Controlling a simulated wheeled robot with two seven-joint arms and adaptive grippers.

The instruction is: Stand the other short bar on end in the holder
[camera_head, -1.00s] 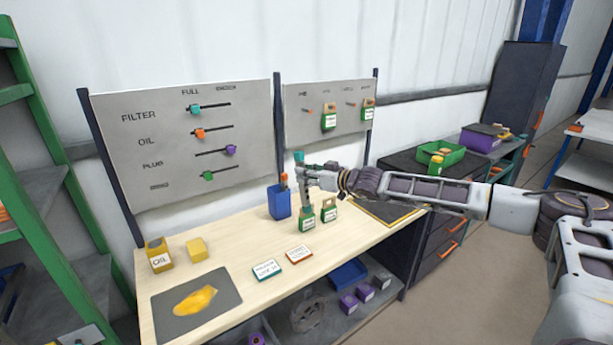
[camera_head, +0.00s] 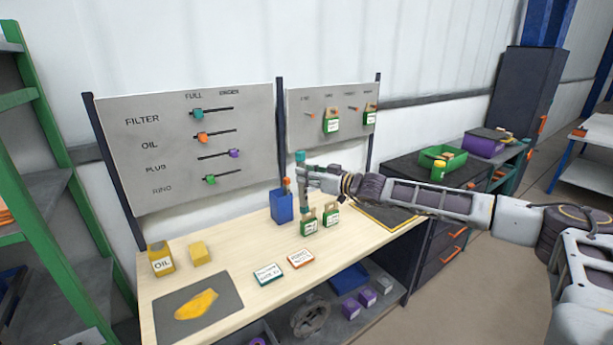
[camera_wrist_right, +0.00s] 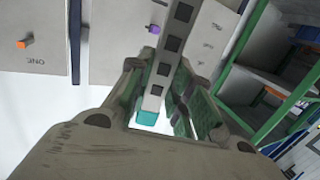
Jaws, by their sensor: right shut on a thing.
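The holder is a blue open-topped box (camera_head: 282,208) on the workbench. An orange-topped bar (camera_head: 286,185) stands on end in it. My right gripper (camera_head: 305,178) is shut on a grey bar with a teal end (camera_head: 300,158). It holds this bar roughly upright, teal end up, just right of the holder in the head view. The bar's lower end appears to be outside the holder. In the right wrist view, the bar's grey side with dark squares (camera_wrist_right: 172,45) and its teal end (camera_wrist_right: 147,112) show between the fingers. My left gripper is not in view.
Two green-labelled bags (camera_head: 309,221) stand right beside the held bar's lower end.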

